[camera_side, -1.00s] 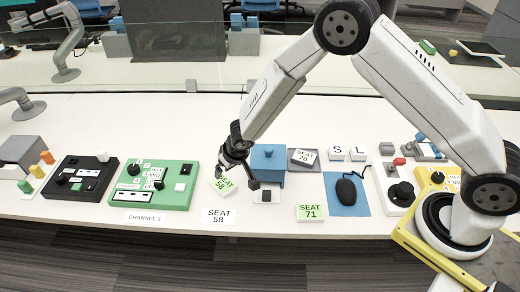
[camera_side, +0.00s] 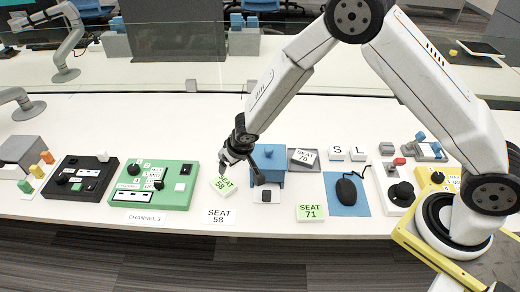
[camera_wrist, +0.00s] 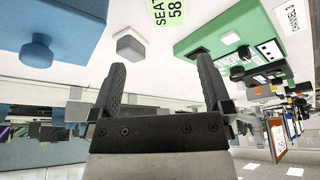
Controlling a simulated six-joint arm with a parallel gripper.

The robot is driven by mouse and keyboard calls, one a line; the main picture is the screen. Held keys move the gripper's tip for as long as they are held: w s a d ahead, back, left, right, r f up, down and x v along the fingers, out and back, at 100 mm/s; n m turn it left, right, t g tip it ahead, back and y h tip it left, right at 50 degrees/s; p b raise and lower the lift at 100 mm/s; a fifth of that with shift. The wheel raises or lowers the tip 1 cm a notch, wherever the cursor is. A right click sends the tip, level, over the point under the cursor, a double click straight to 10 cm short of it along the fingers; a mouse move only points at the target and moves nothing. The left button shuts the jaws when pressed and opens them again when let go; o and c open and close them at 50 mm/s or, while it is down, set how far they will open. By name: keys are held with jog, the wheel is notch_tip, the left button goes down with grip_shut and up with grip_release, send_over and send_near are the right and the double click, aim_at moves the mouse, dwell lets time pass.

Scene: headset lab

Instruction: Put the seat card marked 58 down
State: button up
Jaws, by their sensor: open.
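The pale green seat card marked 58 (camera_side: 222,184) sits on the white table, turned at an angle, just behind the white SEAT 58 label (camera_side: 218,216). It also shows at the top edge of the wrist view (camera_wrist: 168,14), partly cut off. My gripper (camera_side: 240,172) is open above the table, near the card and to its upper right. In the wrist view my two fingers (camera_wrist: 160,65) are spread with nothing between them, and the card lies beyond their tips.
A green channel panel (camera_side: 153,184) stands left of the card. Another green card, SEAT 71 (camera_side: 311,212), and a SEAT 70 card on a grey tray (camera_side: 304,167) lie farther right.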

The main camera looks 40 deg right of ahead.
jog(key=s+d+r+g, duration=0.1)
jog(key=s+d+r, duration=0.5)
jog(key=s, duration=0.5)
jog(key=s+d+r, duration=0.5)
jog(key=s+r, duration=0.2)
jog(key=s, duration=0.3)
jog(key=shift+s+d+r+g, duration=0.4)
